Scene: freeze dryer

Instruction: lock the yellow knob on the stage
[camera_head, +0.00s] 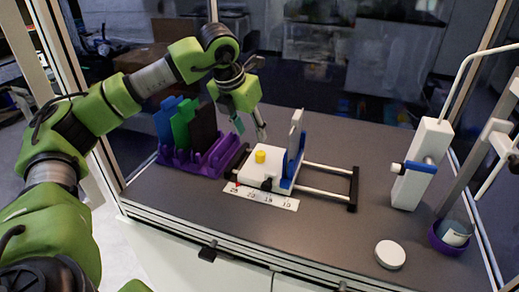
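The yellow knob (260,156) stands on top of the white stage (254,175), near its middle. The stage sits on two rails in a black frame (353,188) on the grey bench. A blue bracket with an upright white plate (296,133) stands at the stage's right side. My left gripper (252,130) points down above and slightly behind the knob. Its fingers are apart with nothing visible between them, and it appears clear of the knob. My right gripper is not in view.
A purple rack (215,158) with blue, green and dark plates stands left of the stage. A white ruler strip (262,197) lies in front.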

